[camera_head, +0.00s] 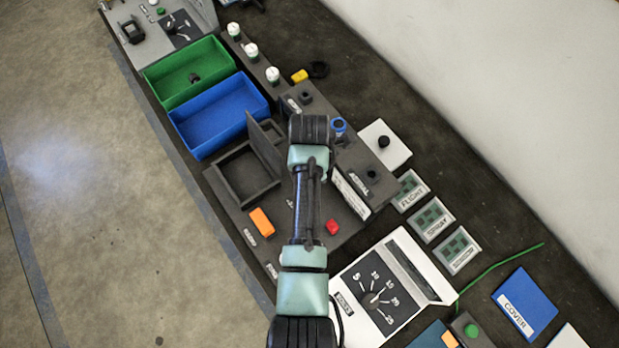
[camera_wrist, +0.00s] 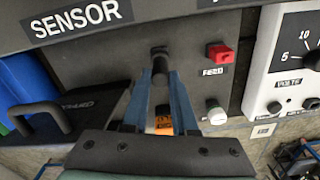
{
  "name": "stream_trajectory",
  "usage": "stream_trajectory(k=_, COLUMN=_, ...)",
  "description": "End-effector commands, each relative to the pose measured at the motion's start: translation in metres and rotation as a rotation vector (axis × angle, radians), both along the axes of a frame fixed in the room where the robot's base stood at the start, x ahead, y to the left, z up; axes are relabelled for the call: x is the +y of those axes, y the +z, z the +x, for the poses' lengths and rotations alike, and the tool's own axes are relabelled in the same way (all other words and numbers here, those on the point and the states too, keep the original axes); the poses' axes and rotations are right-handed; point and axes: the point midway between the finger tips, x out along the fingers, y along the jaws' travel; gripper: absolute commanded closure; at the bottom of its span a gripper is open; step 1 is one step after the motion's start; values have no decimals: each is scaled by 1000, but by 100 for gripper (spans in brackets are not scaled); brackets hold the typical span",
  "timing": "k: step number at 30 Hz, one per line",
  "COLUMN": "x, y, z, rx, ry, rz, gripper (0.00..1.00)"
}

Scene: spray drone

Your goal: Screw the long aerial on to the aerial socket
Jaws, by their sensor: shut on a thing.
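In the wrist view, my gripper (camera_wrist: 160,78) has its two blue fingers closed on a dark, short-looking cylindrical piece (camera_wrist: 159,62). I see the piece nearly end-on, so I cannot tell its length or whether it is the long aerial. It lies in front of the dark panel below the SENSOR label (camera_wrist: 78,18). I cannot tell whether it touches anything. In the head view my wrist hangs over the dark console, and the fingers are mostly hidden. A dark round fitting (camera_head: 372,174) stands on the console's raised box; I cannot tell whether it is the aerial socket.
A red switch (camera_wrist: 220,54) and a white knob (camera_wrist: 215,112) sit right of my fingers. A dark open tray with a raised lid (camera_head: 265,150), a blue bin (camera_head: 222,112) and a green bin (camera_head: 188,72) lie left of my arm. A white dial meter (camera_head: 385,290) stands to the right.

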Motion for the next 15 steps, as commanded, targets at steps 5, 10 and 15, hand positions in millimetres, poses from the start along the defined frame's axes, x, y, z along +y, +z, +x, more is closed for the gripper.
stream_trajectory(k=5, x=0, y=0, z=0, rx=0, ry=0, rz=0, gripper=100)
stream_trajectory(k=10, x=0, y=1, z=0, rx=0, ry=-36, rz=0, gripper=100)
stream_trajectory(k=15, x=0, y=2, z=0, rx=1, ry=-244, rz=0, gripper=100)
